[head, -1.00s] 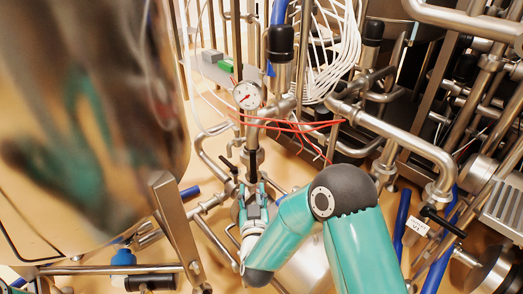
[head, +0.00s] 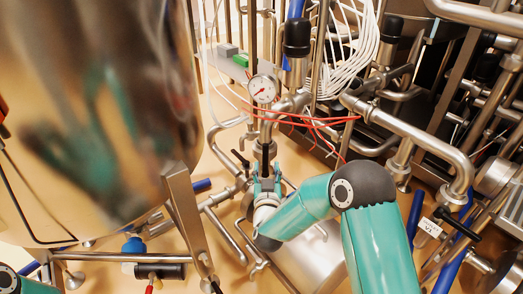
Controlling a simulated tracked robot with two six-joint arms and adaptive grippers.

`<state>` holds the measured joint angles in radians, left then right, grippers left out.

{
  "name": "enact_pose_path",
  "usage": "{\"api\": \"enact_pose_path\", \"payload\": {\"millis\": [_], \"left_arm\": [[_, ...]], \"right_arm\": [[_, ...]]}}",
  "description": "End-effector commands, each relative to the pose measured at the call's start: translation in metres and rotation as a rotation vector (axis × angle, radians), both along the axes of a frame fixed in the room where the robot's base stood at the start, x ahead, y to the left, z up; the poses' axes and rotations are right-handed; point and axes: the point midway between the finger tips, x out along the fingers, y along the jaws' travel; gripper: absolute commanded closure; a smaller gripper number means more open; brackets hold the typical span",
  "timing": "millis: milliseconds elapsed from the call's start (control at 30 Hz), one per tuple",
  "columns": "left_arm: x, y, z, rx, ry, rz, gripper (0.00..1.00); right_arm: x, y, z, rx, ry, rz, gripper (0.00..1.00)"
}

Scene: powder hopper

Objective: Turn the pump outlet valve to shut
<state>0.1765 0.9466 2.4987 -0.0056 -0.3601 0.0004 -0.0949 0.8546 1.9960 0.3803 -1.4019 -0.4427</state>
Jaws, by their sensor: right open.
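My right gripper (head: 266,176) is open and points away from me, at the pipework below a round pressure gauge (head: 263,89). A dark upright part, perhaps a valve handle (head: 265,155), stands right at its fingertips; I cannot tell whether they touch it. A small black lever (head: 240,158) sits on the pipe just left of the gripper. Another valve with a black handle (head: 458,229) and a white tag reading V1 (head: 430,227) is at the right. I cannot tell for sure which is the pump outlet valve. My left gripper is not in view.
A large shiny steel hopper (head: 100,110) fills the left, with a steel leg (head: 186,215) beside it. Steel pipes (head: 415,130) and red wires (head: 310,120) crowd the right and middle. A steel cylinder (head: 310,258) lies beneath my right forearm.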

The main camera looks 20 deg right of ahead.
Motion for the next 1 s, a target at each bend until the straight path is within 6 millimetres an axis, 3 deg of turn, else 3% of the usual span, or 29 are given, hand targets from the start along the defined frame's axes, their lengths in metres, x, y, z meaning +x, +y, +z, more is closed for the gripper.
{"api": "enact_pose_path", "payload": {"millis": [200,500,967,1000], "left_arm": [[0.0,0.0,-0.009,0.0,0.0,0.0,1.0],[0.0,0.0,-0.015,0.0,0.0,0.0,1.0],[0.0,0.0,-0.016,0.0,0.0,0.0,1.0],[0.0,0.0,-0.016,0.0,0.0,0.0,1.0]], "right_arm": [[0.047,-0.015,-0.002,0.0,-0.003,-0.003,0.52],[0.09,-0.026,-0.002,0.0,0.0,0.002,0.52],[0.1,-0.028,0.0,-0.001,0.001,0.004,0.52],[0.1,-0.028,0.0,-0.001,0.001,0.004,0.57]]}}
